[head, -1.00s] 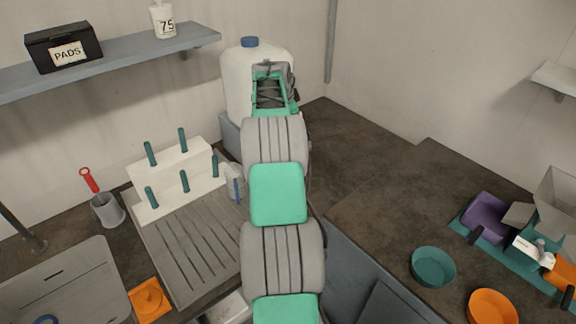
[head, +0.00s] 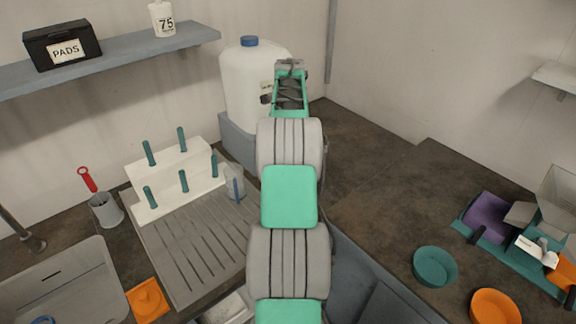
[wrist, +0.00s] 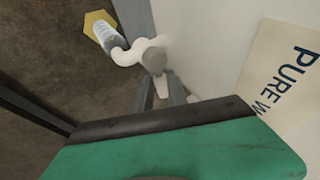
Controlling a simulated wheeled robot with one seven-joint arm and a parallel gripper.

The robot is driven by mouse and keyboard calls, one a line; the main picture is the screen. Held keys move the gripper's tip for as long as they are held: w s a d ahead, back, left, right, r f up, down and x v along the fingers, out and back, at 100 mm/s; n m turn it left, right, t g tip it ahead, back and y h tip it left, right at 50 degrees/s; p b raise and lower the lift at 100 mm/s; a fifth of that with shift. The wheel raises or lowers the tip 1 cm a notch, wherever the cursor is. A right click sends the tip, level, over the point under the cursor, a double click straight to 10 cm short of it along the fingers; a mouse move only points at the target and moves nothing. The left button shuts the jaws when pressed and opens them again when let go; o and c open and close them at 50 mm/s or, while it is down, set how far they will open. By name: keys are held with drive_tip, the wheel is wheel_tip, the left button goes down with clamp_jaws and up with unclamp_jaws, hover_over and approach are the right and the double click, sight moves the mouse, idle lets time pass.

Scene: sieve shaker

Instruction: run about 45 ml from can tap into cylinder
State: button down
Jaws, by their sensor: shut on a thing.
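The white can (head: 252,85) with a blue cap stands on a grey stand at the back; its "PURE W…" label shows in the wrist view (wrist: 288,75). Its white tap (wrist: 148,52) has a curved spout ending at or over the mouth of a clear cylinder (wrist: 104,32) with a yellow six-sided foot. I cannot read the cylinder's level or tell whether water runs. My gripper (wrist: 160,92) is shut on the tap's lever (wrist: 162,88), with a finger on each side. In the head view my arm hides the cylinder and most of the tap.
A white rack (head: 172,175) with teal pegs, a clear beaker (head: 234,182) and a grooved drainboard (head: 190,245) lie left of my arm. A teal bowl (head: 435,266) and an orange bowl (head: 495,308) sit right. The dark counter behind them is clear.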

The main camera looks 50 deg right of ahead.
drive_tip(key=c, duration=1.2)
unclamp_jaws()
drive_tip(key=shift+c, duration=0.2)
drive_tip(key=shift+w, duration=0.1)
drive_tip(key=b+v, duration=0.1)
drive_tip(key=v, duration=0.7)
drive_tip(key=shift+b, duration=0.4)
drive_tip(key=shift+f, duration=0.1)
